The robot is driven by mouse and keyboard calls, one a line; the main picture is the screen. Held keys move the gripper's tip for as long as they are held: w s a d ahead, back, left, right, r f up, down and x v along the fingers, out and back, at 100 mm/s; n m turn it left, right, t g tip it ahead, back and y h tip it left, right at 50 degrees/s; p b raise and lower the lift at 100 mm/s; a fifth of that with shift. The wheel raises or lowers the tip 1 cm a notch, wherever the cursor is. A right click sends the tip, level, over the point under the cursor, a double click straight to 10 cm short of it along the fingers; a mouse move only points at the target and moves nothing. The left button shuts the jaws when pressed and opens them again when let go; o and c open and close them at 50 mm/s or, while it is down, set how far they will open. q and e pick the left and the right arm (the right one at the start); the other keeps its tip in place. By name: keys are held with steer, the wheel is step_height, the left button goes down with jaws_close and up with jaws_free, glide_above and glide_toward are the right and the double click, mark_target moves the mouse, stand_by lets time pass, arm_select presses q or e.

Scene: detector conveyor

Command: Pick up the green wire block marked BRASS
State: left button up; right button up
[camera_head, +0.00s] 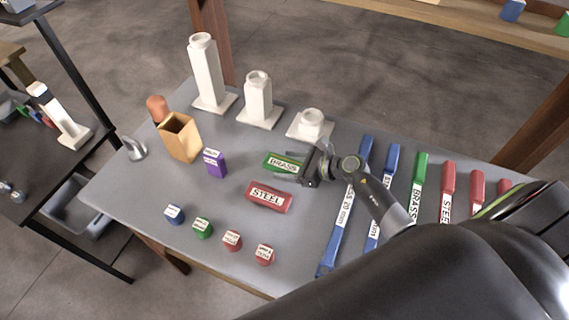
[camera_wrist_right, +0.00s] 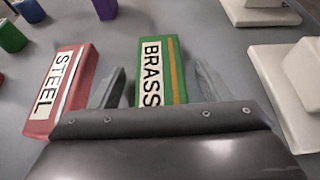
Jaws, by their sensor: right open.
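The green wire block (camera_head: 280,162) marked BRASS lies flat on the grey table, behind the red block (camera_head: 268,197) marked STEEL. In the right wrist view the green block (camera_wrist_right: 164,72) lies between the two fingers of my right gripper (camera_wrist_right: 158,85), with gaps on both sides. The left finger in that view is between the green block and the red block (camera_wrist_right: 62,90). My right gripper (camera_head: 308,163) is open at the right end of the green block in the head view. The near end of the green block is hidden behind the gripper body. My left gripper is not in view.
White pedestals (camera_head: 258,101) stand behind the green block. A tan open box (camera_head: 179,140) and a purple block (camera_head: 214,162) are to the left. Several small cubes (camera_head: 202,228) line the front. Long labelled bars (camera_head: 345,215) lie to the right.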

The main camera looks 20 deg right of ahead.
steer(key=c, duration=1.1)
